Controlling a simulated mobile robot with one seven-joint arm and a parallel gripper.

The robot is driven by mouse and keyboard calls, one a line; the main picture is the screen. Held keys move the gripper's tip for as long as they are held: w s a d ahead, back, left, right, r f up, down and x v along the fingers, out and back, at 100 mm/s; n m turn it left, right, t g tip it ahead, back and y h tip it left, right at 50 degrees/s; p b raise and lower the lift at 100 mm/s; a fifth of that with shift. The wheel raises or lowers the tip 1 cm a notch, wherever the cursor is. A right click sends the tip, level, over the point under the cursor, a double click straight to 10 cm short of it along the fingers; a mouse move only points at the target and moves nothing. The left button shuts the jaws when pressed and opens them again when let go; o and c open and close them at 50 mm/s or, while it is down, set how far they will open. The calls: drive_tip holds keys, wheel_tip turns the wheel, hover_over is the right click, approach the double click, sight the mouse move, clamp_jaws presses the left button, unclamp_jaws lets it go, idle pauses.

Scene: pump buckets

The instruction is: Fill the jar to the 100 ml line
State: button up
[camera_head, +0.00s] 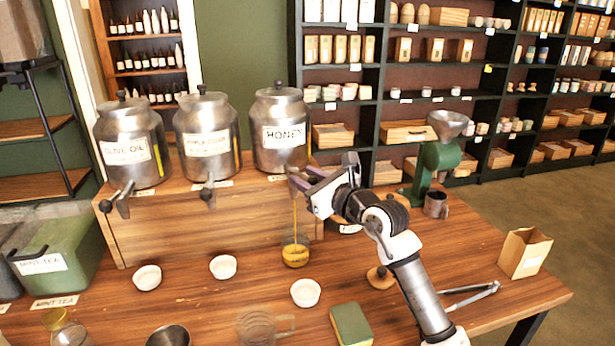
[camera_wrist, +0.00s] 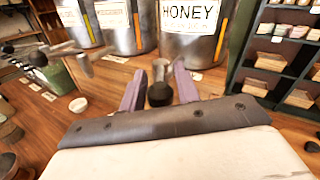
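The jar (camera_head: 295,257) is a small round glass on the table below the honey dispenser. Amber honey fills part of it; its measuring lines are too small to read. A thin amber stream (camera_head: 295,218) runs down from the honey dispenser (camera_head: 281,131) into the jar. My gripper (camera_head: 300,182) is at that dispenser's tap. In the wrist view its two purple fingers (camera_wrist: 159,92) stand apart, with the dark-ended tap handle (camera_wrist: 160,95) between them. Gaps show on both sides of the handle. The honey label (camera_wrist: 189,18) is above. The jar is hidden in the wrist view.
Olive oil (camera_head: 128,143) and a second dispenser (camera_head: 208,138) stand left on the wooden riser (camera_head: 180,235). White bowls (camera_head: 305,292), a glass mug (camera_head: 258,325), a green sponge (camera_head: 351,325) and a paper bag (camera_head: 525,253) are on the table. A green grinder (camera_head: 437,160) stands behind my arm.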

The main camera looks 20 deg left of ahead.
clamp_jaws()
